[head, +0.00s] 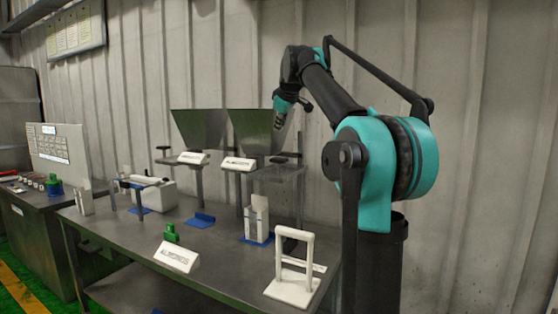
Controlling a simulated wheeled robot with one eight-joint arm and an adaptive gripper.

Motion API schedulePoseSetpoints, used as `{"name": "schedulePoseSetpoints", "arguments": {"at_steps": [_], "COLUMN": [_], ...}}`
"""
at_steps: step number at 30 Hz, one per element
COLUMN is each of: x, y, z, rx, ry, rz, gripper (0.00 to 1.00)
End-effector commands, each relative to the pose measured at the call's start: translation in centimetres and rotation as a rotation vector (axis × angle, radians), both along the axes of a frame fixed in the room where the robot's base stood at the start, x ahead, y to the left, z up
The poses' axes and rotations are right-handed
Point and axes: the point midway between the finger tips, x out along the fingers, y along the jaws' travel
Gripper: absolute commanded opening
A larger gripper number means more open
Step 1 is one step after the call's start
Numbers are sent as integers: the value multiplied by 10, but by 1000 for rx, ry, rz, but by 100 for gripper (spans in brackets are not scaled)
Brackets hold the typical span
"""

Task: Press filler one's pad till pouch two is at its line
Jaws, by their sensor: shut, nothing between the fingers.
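Two fillers stand on the workbench, a left hopper (200,128) and a right hopper (253,128), both dark green. Their white name plates (193,158) (238,163) are too small to read, so I cannot tell which is filler one. A dark pad-like piece (278,159) sits by the right hopper and another (163,148) by the left one. A white pouch (257,222) stands upright on a blue base (258,240) under the right filler; its line and fill level cannot be made out. My gripper (279,120) is shut and empty, pointing down by the right hopper's right edge.
An empty blue holder (200,219) sits under the left filler. A white frame stand (295,270) and a white sign (177,256) are at the bench front, with a green weight-like piece (171,233). A side bench with a panel (62,150) stands left.

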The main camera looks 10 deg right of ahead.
Motion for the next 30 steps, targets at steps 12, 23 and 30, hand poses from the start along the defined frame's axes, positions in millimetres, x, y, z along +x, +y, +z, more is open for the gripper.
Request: {"name": "schedulePoseSetpoints", "arguments": {"at_steps": [12,23,30], "x": [0,0,0], "y": [0,0,0], "z": [-50,-81,-85], "rx": [1,1,1], "ry": [0,0,0], "rz": [-1,-1,-1], "gripper": [0,0,0]}}
